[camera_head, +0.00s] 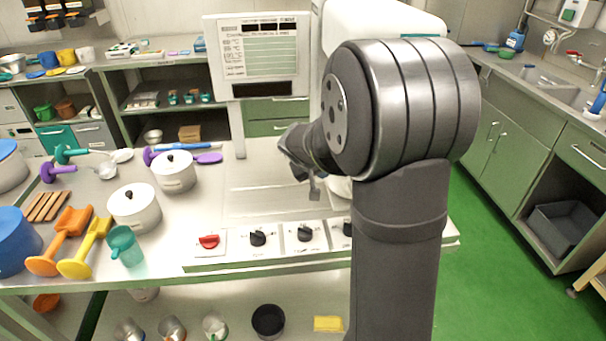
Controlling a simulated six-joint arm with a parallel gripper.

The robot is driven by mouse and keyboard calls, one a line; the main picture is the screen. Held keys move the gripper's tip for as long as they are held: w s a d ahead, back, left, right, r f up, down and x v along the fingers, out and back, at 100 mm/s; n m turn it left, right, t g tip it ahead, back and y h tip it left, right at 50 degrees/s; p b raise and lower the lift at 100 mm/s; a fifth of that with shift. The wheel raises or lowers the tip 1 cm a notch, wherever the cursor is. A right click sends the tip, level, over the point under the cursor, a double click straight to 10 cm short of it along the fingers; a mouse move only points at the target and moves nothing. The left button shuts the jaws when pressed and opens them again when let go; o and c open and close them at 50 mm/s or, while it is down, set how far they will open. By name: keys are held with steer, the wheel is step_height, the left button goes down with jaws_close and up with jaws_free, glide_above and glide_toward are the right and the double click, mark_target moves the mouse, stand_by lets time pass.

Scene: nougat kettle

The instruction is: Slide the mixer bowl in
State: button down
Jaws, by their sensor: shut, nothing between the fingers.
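A pale rounded piece (340,186), perhaps the mixer bowl, shows just right of my gripper; my arm hides most of it. A large white machine body (345,20), perhaps the mixer, stands behind my arm, its lower part hidden. My gripper (314,192) points down above the right part of the steel worktop, beside the pale piece. It is shut with nothing in it. I cannot tell whether it touches the pale piece.
Knobs (258,238) line the worktop's front edge. A control panel (262,57) stands behind. White lidded pots (134,207), a teal jug (125,246) and orange and yellow scoops (84,250) crowd the left. The steel surface left of my gripper is clear.

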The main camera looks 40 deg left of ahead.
steer(key=shift+w+d, duration=0.95)
steer(key=shift+s, duration=0.1)
steer(key=s+a+r, duration=0.1)
steer(key=s+r, duration=0.7)
steer(key=s, duration=0.1)
steer(key=shift+s+a, duration=0.2)
steer(key=shift+s, duration=0.05)
